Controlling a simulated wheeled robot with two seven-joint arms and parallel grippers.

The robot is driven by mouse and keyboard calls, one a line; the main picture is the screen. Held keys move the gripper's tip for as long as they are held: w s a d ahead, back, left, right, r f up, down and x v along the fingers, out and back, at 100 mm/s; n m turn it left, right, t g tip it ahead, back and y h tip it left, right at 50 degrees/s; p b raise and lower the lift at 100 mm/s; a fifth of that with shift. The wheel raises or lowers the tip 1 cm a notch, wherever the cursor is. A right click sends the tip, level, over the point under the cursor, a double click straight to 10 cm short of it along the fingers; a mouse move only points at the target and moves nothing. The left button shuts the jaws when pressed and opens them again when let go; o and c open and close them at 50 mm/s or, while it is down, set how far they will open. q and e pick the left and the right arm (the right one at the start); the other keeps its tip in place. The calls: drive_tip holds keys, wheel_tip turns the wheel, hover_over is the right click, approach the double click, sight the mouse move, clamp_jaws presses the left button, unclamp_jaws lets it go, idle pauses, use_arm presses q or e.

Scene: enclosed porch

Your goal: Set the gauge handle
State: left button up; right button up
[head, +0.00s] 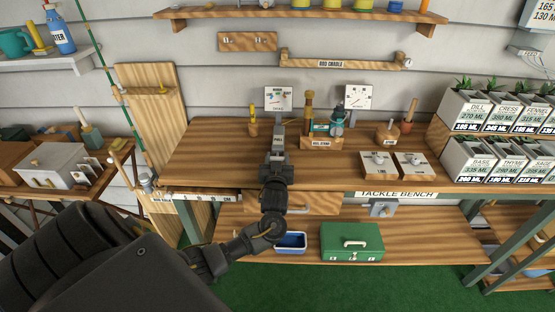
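A square white dial gauge (278,97) stands at the back of the bench. A second white dial gauge (357,97) stands to its right. A small box marked SET (378,165) and a similar box (413,166) sit at the bench's front right, each with a small dark part on top. My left gripper (278,127) reaches over the bench, its tip just below the left gauge in the picture. The arm hides its fingers, so I cannot tell whether it touches anything. I cannot make out which part is the gauge handle. My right gripper is out of view.
A reel stand (321,142) is right of my gripper; a small wooden holder (253,129) is left. A spool (387,131) stands further right. Plant boxes (470,108) fill the right shelf. A green tackle box (352,242) and blue tray (290,243) lie below. Bare bench shows left.

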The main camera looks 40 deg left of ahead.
use_arm(q)
drive_tip(key=c, duration=0.7)
drive_tip(key=shift+o, duration=0.2)
drive_tip(key=p+v, duration=0.3)
drive_tip(key=v, duration=0.1)
drive_tip(key=shift+s+d+r, duration=0.1)
drive_tip(key=shift+s+d, duration=0.1)
drive_tip(key=shift+d, duration=0.05)
drive_tip(key=shift+s+d, duration=0.2)
drive_tip(key=shift+s, duration=0.1)
drive_tip(key=shift+f, duration=0.25)
drive_tip(key=o, duration=1.4)
drive_tip(key=shift+r, duration=0.15)
drive_tip(key=shift+b+v, duration=0.9)
drive_tip(key=shift+v, duration=4.6)
